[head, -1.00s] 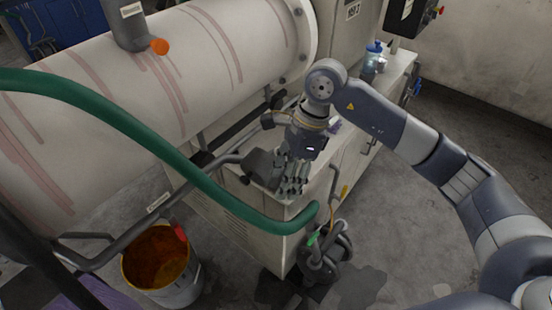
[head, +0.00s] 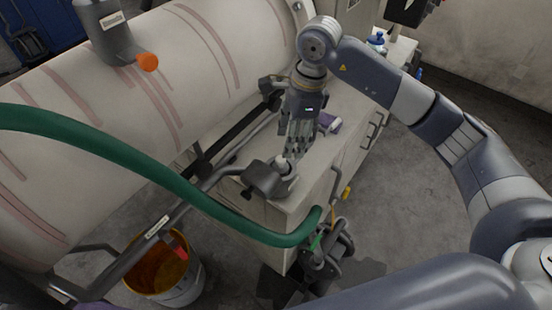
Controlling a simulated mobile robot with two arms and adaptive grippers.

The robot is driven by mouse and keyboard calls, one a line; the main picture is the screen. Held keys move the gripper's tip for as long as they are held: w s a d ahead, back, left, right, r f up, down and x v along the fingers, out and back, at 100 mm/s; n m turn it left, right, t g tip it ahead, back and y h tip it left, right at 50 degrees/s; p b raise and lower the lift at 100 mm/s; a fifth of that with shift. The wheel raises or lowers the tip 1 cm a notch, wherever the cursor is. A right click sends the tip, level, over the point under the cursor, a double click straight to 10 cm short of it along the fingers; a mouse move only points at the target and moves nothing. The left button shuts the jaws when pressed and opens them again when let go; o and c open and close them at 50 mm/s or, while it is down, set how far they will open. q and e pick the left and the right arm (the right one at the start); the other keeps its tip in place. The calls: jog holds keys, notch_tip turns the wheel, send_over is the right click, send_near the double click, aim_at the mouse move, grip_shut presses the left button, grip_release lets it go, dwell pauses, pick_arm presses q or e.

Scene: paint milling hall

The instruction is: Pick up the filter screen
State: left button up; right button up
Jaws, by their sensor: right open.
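I cannot pick out a filter screen for certain. My right gripper (head: 292,154) points down over the light cabinet top (head: 318,160), with its fingers apart. Its tips are just above or beside a dark grey fitting (head: 262,180) with a pale knob, near the cabinet's front corner. I cannot tell whether they touch it. I see nothing held between the fingers, though the gap is small in the picture. A purple and white item (head: 328,122) lies on the cabinet just right of the gripper. My left gripper is not in view.
A large pale drum (head: 130,110) fills the left. A green hose (head: 150,165) sags across the front, near the cabinet corner. A bucket with orange contents (head: 160,275) stands on the floor below. Blue-capped bottles (head: 376,41) stand at the cabinet's far end.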

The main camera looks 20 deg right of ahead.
aim_at(281, 159)
jog(key=f, duration=0.1)
jog(key=f+p, duration=0.1)
jog(key=f, duration=0.3)
jog(key=shift+w+a+p, duration=0.3)
jog(key=shift+w, duration=0.1)
jog(key=f+p, duration=0.1)
jog(key=w+f, duration=0.1)
jog(key=a+f+p, duration=0.1)
jog(key=f, duration=0.1)
jog(key=shift+w+f+p, duration=0.1)
jog(key=shift+w+p, duration=0.05)
jog(key=shift+p, duration=0.15)
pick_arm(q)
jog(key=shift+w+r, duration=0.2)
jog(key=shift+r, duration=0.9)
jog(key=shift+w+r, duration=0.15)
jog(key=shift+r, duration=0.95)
pick_arm(e)
jog(key=shift+a+f, duration=0.1)
jog(key=shift+f, duration=0.5)
jog(key=c, duration=0.8)
grip_shut()
